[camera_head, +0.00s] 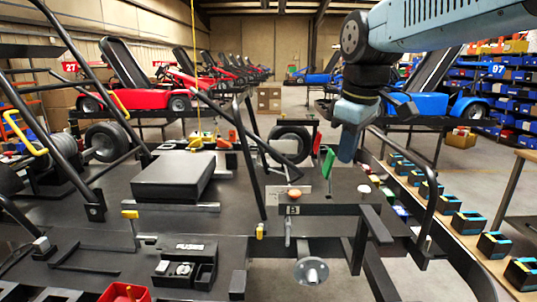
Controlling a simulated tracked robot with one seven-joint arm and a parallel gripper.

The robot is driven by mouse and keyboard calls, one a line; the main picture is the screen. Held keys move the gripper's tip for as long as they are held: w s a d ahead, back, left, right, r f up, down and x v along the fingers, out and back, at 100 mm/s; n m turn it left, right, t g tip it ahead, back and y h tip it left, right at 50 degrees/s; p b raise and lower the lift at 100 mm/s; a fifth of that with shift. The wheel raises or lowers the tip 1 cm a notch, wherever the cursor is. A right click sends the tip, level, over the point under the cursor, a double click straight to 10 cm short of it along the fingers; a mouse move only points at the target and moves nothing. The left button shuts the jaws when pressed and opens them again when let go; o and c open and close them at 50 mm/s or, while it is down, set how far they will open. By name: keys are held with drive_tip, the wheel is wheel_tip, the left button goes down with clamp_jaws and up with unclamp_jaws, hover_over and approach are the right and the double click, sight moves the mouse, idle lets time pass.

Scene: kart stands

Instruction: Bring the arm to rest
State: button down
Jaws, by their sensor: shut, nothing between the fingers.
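My arm (450,22) reaches in from the upper right corner and bends down at a dark round joint. My gripper (347,155) points down at the end of the blue wrist, above the right part of the black kart frame. Its fingers are shut, with nothing seen between them. A green plate (328,163) and a red plate (317,145) stand upright just left of it. A white round cap (364,189) is below and to its right. I cannot tell how far the gripper is above the frame.
A black box (173,177) and a fuse box (187,262) sit on the frame. Bars (433,190) rise right of the gripper. A bench (459,236) with several batteries (468,223) runs along the right. Red and blue karts stand behind. Open floor lies in the middle back.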

drive_tip(key=s+d+f+m+t, duration=0.1)
drive_tip(key=s+d+f+m, duration=0.1)
drive_tip(key=s+m, duration=0.1)
drive_tip(key=s+d+f+m+t, duration=0.1)
drive_tip(key=s+d+f+m, duration=0.1)
drive_tip(key=s+m, duration=0.1)
drive_tip(key=s+d+f+m, duration=0.3)
drive_tip(key=shift+t, duration=0.4)
drive_tip(key=shift+s+d+f+m, duration=0.25)
drive_tip(key=shift+s+f+m, duration=0.15)
drive_tip(key=shift+f, duration=0.05)
idle(0.9)
